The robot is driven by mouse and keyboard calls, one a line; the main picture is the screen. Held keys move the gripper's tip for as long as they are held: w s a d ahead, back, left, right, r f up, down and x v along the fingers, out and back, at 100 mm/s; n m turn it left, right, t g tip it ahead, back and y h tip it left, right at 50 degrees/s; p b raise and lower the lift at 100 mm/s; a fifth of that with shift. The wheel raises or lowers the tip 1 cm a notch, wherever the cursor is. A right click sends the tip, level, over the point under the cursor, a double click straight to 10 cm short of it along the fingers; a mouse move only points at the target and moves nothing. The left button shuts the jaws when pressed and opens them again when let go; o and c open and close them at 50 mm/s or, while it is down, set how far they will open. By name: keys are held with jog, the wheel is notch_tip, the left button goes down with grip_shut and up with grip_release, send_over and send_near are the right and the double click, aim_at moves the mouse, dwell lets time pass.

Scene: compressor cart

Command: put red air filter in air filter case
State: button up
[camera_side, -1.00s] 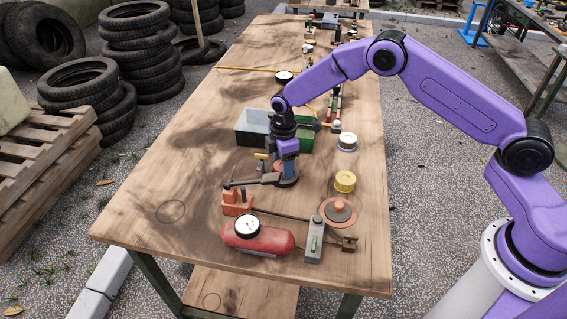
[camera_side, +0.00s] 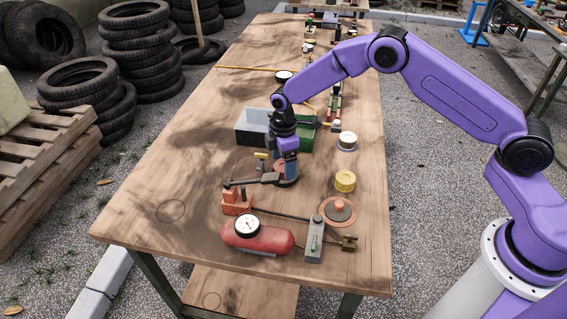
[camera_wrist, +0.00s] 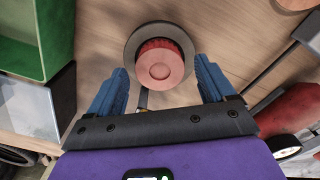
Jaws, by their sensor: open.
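A red, ridged round filter (camera_wrist: 161,66) sits on a dark grey round base (camera_wrist: 133,44) in the wrist view. My gripper (camera_wrist: 160,84) is open and empty, its blue fingers on either side of the picture below the filter. A yellow ridged filter (camera_side: 345,181) lies to the right. A pale filter (camera_side: 347,138) in a grey round holder stands farther back. I cannot tell for certain which round part is the air filter case.
A green box (camera_side: 300,143) with a clear section stands behind the gripper. In front are a red tank (camera_side: 262,240) with a gauge, an orange block (camera_side: 237,203), a grey block (camera_side: 314,243) and an orange disc (camera_side: 338,209). The table's left side is mostly clear.

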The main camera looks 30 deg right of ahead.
notch_tip(320, 180, up, 11)
jog(key=s+a+r, duration=0.2)
jog(key=s+r, duration=0.3)
jog(key=s, duration=0.3)
jog(key=s+d+r+m, duration=0.1)
jog(key=s+r, duration=0.1)
jog(key=s, duration=0.4)
jog(key=s+d+r+m, duration=0.1)
jog(key=s+r, duration=0.2)
jog(key=s, duration=0.2)
jog(key=s+d, duration=0.5)
jog(key=s, duration=0.5)
jog(key=s+d+m, duration=0.1)
jog(key=s+d, duration=0.4)
jog(key=s, duration=0.4)
jog(key=shift+s+d, duration=0.15)
jog(key=shift+s, duration=0.25)
